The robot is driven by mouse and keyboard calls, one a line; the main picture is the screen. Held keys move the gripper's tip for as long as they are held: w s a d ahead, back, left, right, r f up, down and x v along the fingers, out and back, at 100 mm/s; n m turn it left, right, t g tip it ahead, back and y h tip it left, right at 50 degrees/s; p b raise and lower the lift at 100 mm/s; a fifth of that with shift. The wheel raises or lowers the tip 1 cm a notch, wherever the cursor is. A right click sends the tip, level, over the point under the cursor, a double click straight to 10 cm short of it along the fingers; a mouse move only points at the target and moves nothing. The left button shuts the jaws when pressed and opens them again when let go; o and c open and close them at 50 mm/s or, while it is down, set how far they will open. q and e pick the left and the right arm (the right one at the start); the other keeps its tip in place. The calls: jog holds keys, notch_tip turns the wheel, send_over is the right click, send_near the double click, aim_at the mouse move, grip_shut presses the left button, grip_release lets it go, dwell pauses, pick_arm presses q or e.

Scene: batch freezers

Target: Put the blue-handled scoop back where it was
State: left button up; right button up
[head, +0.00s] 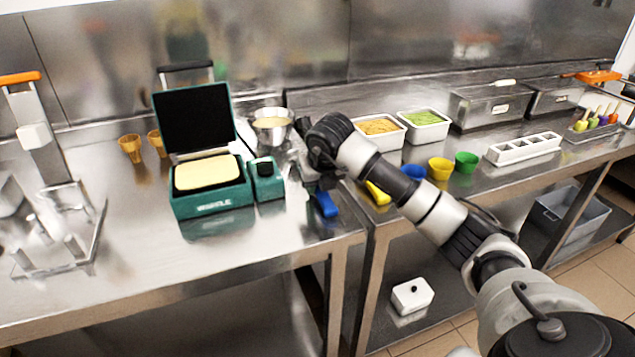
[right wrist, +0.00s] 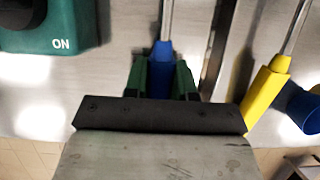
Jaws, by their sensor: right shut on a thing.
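The blue-handled scoop shows its handle (head: 326,205) near the front edge of the left counter, just right of the green waffle maker. In the right wrist view its blue handle (right wrist: 161,68) sits between the two green fingers, with a thin metal shaft leading away from it. My right gripper (right wrist: 161,78) is shut on that handle; in the head view the gripper (head: 320,183) is low over the counter and partly hidden by its own wrist. The scoop's far end is hidden. My left gripper is not in view.
A yellow-handled scoop (head: 377,192) lies close to the right, across the counter gap. The waffle maker (head: 212,202) and a metal bowl (head: 272,128) are left of the gripper. Blue, yellow (head: 440,168) and green (head: 466,161) cups stand further right.

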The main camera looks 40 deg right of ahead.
jog(key=shift+f, duration=0.2)
jog(key=o, duration=0.9)
jog(key=shift+o, duration=0.2)
jog(key=shift+r, duration=0.25)
jog(key=v, duration=1.1)
jog(key=shift+s+r, duration=0.15)
jog(key=shift+r, duration=0.2)
jog(key=shift+a+f, duration=0.1)
jog(key=shift+a, duration=0.05)
